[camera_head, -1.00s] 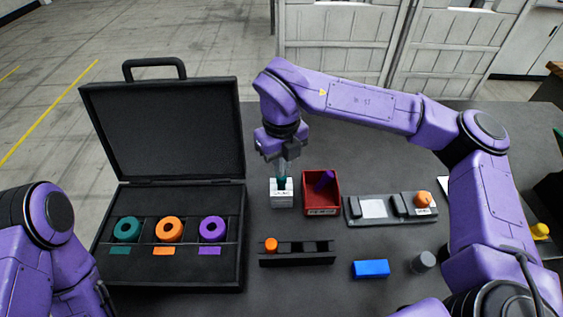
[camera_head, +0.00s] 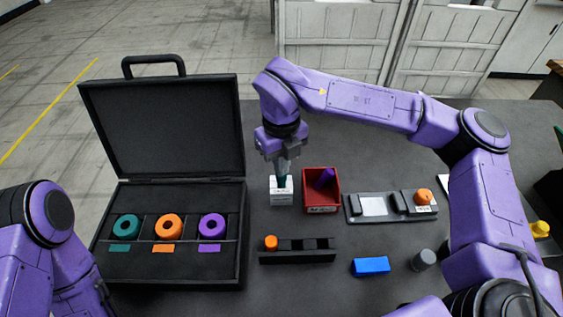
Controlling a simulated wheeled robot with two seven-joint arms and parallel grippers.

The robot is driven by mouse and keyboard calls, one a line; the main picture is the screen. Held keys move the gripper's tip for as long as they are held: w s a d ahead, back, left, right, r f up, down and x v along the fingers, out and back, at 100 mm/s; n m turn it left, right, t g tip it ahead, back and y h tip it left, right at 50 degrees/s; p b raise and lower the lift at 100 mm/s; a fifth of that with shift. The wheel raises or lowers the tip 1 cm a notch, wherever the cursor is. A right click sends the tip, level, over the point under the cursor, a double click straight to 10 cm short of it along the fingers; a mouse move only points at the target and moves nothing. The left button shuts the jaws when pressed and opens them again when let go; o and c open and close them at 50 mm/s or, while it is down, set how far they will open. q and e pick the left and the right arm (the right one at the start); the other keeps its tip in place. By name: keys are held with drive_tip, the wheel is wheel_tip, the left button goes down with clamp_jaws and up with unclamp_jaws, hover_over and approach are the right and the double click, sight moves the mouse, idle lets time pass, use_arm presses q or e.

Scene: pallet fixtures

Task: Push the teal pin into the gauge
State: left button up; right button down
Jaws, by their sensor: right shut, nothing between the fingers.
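The gauge (camera_head: 282,197) is a small white labelled block on the dark table, left of the red bin. The teal pin (camera_head: 281,181) stands at the top of the gauge, and only a short piece of it shows below my right gripper. My right gripper (camera_head: 282,172) is shut with nothing between its fingers, and its tips are right above or on the teal pin. Whether the tips touch the pin is hard to tell. My left arm shows at the lower left, but its gripper is out of view.
An open black case (camera_head: 241,262) with teal, orange and purple rings stands left. A red bin (camera_head: 334,193) with a purple pin is close right of the gauge. A grey fixture (camera_head: 352,213), black rack (camera_head: 296,258), blue block (camera_head: 371,266) and grey cylinder (camera_head: 424,259) lie nearby.

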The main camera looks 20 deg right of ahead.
wheel_tip(320, 180, up, 8)
drive_tip(key=p, duration=0.6)
drive_tip(key=shift+p, duration=0.35)
